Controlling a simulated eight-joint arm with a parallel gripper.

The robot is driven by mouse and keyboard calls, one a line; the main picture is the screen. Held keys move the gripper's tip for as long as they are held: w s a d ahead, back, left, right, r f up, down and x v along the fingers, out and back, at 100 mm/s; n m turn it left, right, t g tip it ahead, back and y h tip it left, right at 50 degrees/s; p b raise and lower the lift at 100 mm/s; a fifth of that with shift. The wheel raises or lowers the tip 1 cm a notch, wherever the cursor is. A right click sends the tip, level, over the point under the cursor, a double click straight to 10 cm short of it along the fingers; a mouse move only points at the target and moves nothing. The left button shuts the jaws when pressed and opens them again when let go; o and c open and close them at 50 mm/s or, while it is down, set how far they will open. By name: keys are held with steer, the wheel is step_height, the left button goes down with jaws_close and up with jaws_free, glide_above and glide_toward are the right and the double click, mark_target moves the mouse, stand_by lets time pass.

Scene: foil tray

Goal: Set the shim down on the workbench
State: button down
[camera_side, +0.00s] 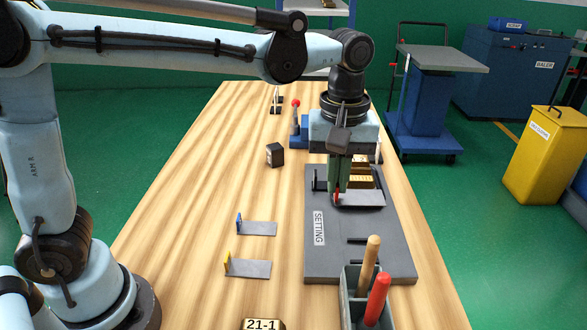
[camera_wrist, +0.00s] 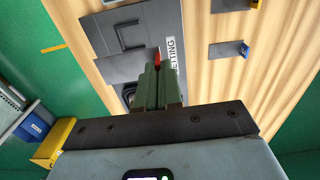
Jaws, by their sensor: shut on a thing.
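My gripper (camera_side: 340,192) is shut on the red tab of a shim (camera_side: 365,199), a thin grey plate. The shim is level, over the dark grey setting plate (camera_side: 330,262); I cannot tell whether it touches. In the wrist view the shim (camera_wrist: 108,68) reaches left from the fingertips (camera_wrist: 155,68), with its red tab between them. Two similar shims lie flat on the wooden workbench (camera_side: 180,200) to the left: one with a blue tab (camera_side: 260,229) and one with a yellow tab (camera_side: 250,268).
Brass-coloured blocks (camera_side: 360,180) sit behind my gripper on the setting plate. A dark block (camera_side: 275,155) stands left of it. A grey holder (camera_side: 352,305) with wooden and red handles stands at the front. The bench's left part is bare.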

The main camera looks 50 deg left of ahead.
steer(key=shift+r, duration=1.6)
steer(key=s+a+f+n, duration=0.15)
steer(key=a+f, duration=0.25)
steer(key=a, duration=0.4)
steer(key=s+a+f+n, duration=0.1)
steer(key=a+f+n, duration=0.2)
steer(key=a, duration=0.5)
steer(key=s+a+f+n, duration=0.2)
steer(key=a+f, duration=0.2)
steer(key=a, duration=0.4)
steer(key=shift+m, duration=0.25)
steer(key=shift+d+f, duration=0.15)
steer(key=shift+f, duration=1.8)
steer(key=shift+d+f, duration=0.1)
steer(key=shift+f, duration=1.85)
steer(key=c, duration=1.5)
jaws_free()
steer(key=shift+c, duration=0.2)
